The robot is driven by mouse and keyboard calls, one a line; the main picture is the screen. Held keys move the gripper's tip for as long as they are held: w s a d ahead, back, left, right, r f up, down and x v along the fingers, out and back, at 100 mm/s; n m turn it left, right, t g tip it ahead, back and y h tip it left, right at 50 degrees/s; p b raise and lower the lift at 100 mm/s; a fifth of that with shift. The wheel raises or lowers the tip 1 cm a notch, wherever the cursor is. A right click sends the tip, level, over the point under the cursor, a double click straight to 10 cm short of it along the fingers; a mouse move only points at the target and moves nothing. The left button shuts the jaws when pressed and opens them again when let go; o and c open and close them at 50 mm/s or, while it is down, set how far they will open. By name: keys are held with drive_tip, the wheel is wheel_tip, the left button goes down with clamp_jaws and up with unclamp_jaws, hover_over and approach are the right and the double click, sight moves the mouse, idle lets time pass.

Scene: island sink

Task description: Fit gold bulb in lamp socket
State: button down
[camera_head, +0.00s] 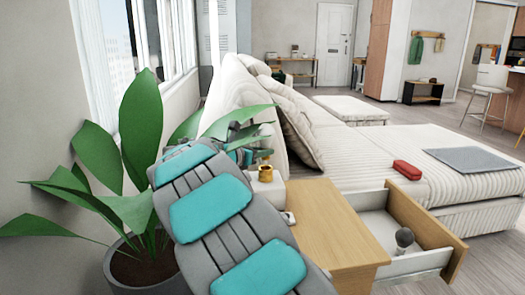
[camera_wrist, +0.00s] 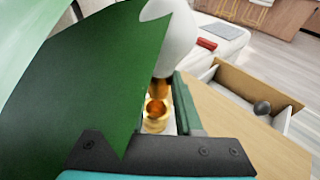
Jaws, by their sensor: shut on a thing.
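My gripper (camera_wrist: 160,92) is shut on the gold bulb (camera_wrist: 176,42), which has a white globe and a gold base. A big green leaf hides the left finger in the wrist view. The gold lamp socket (camera_wrist: 155,112) shows below the bulb's base in the wrist view. Whether the base touches the socket I cannot tell. In the head view the socket (camera_head: 265,172) stands on a white lamp base (camera_head: 268,190) by the wooden nightstand top (camera_head: 325,225). My gripper (camera_head: 246,154) is just above and left of it, partly hidden by my arm and leaves; the bulb is not clear there.
A potted plant (camera_head: 125,185) stands left, its leaves around my arm. The nightstand's drawer (camera_head: 425,225) is open, with a dark grey bulb (camera_head: 404,238) inside.

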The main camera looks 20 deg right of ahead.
sight(262, 170)
drive_tip(key=shift+f+b, duration=0.9)
drive_tip(key=shift+f, duration=1.65)
drive_tip(key=c, duration=0.5)
unclamp_jaws()
drive_tip(key=shift+f, duration=0.1)
drive_tip(key=v, duration=0.7)
drive_tip(key=shift+s+a, duration=0.2)
drive_tip(key=shift+a, duration=0.15)
drive_tip(key=shift+s, duration=0.1)
